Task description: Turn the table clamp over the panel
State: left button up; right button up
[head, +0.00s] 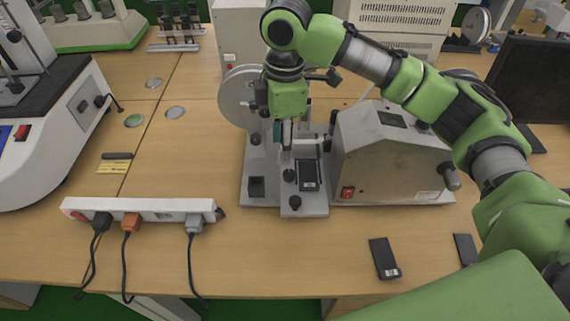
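A grey test machine (385,165) stands in the middle of the table, with a round disc (236,97) at its back left. A dark flat panel (308,182) lies on the machine's central stand. Metal clamp-like parts (305,148) show just behind the panel, partly hidden by my gripper; whether the clamp lies over the panel is unclear. My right arm comes in from the right, and its gripper (287,135) points down at the clamp parts, behind and left of the panel. Its fingers are too small and overlapped to tell open from shut. My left gripper is out of view.
Two dark panels (384,258) (465,249) lie on the front right of the table. A white power strip (140,210) with plugged cables lies at front left. A large white machine (45,135) stands at left. Bare wood lies between strip and panels.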

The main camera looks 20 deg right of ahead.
aim_at(289, 173)
jog(key=f, duration=0.3)
jog(key=d+f, duration=0.1)
jog(key=f, duration=0.3)
jog(key=w+d+f, duration=0.1)
jog(key=f, duration=0.3)
jog(key=shift+w, duration=0.1)
grip_shut()
